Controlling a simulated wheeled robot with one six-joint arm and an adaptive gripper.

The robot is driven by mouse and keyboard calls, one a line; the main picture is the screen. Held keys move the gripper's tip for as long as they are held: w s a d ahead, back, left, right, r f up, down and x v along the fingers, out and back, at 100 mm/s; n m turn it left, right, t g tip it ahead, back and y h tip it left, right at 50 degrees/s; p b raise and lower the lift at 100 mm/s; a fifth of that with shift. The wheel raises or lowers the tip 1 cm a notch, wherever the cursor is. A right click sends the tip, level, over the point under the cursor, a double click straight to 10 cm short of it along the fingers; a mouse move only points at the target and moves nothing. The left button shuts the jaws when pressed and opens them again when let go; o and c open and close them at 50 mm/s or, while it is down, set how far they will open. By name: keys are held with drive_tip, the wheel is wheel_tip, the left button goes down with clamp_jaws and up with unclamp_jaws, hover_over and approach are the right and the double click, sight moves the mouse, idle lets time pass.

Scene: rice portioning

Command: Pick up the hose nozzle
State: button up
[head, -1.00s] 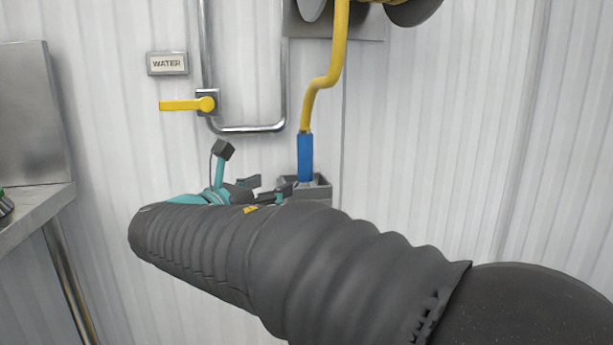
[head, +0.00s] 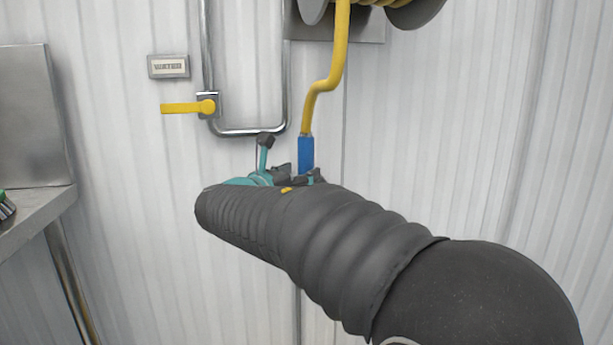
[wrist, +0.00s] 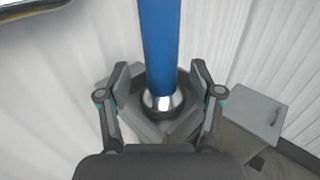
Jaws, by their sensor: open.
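The hose nozzle (head: 306,154) has a blue grip and hangs upright at the end of the yellow hose (head: 330,75). In the wrist view its blue grip (wrist: 160,45) runs down to a shiny metal tip over a grey holder (wrist: 185,128). My gripper (wrist: 158,88) is open, with one finger on each side of the nozzle and gaps between the fingers and the grip. In the head view my gripper (head: 298,173) is at the nozzle's lower part, and my arm hides the holder and the nozzle's lower end.
A hose reel (head: 395,12) is at the top on the wall. A yellow valve lever (head: 185,107) and a metal pipe (head: 247,131) are to the left, under a WATER sign (head: 168,66). A steel counter (head: 38,217) stands at the far left. The wall on the right is clear.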

drive_tip(key=x, duration=0.3)
clamp_jaws()
drive_tip(key=shift+r, duration=0.15)
